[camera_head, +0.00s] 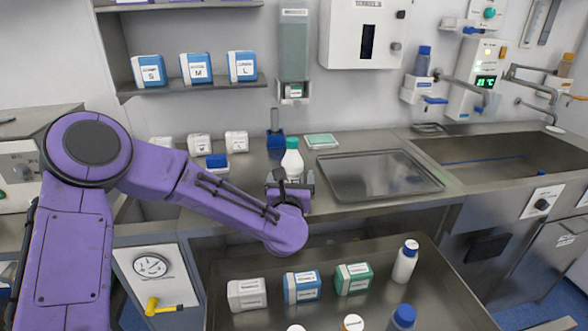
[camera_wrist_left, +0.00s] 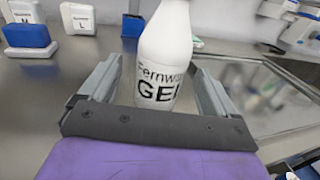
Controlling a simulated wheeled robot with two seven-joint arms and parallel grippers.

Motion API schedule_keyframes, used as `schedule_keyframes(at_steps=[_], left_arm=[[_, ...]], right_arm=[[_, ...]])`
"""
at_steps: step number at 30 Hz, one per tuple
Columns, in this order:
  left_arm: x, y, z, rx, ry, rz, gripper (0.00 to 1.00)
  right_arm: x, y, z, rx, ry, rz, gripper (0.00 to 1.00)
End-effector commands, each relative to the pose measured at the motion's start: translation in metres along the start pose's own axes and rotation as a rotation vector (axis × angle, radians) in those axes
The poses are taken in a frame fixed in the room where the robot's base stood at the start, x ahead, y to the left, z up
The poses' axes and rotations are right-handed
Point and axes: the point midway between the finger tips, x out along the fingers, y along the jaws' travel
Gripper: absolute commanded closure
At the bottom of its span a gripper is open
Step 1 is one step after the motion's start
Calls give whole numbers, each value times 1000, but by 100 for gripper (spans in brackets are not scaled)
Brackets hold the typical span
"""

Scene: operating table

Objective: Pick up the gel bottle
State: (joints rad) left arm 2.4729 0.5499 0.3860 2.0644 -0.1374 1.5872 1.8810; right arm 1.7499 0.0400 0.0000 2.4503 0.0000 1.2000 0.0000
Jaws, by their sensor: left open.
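The gel bottle (camera_head: 292,162) is white with a green cap and stands upright on the steel counter, left of the shallow tray. In the left wrist view the bottle (camera_wrist_left: 164,60) shows a label reading "GEL". My left gripper (camera_head: 290,186) is at the bottle. In the left wrist view its two fingers (camera_wrist_left: 158,85) stand open on either side of the bottle, with gaps showing. The bottle's lower part is hidden behind the gripper in the head view, and its cap is out of the left wrist view. My right gripper is not in view.
A shallow steel tray (camera_head: 353,187) lies right of the bottle. A blue holder (camera_head: 275,143) and a green-white box (camera_head: 321,141) stand behind it. A blue block (camera_head: 216,161) and white boxes are left. A lower tray (camera_head: 386,284) holds several boxes and bottles.

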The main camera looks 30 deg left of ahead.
Motion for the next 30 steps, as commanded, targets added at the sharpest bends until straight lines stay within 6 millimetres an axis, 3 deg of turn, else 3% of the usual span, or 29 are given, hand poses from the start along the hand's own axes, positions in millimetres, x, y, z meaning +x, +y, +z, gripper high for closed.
schedule_keyframes(at_steps=[7, 15, 17, 21, 23, 30], left_arm=[[42, -2, 2, 1, 0, 0, 10], [49, -2, 0, 0, 0, -2, 10], [49, -2, 0, 0, 0, -2, 26], [49, -3, 0, 0, 0, -3, 71], [49, -3, 0, -1, -1, -3, 81], [49, -3, 2, -1, -1, -3, 81]], right_arm=[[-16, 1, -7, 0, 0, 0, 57], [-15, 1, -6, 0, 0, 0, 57], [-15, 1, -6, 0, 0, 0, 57], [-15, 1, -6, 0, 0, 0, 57], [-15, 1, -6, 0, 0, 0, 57], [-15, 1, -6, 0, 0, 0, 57]])
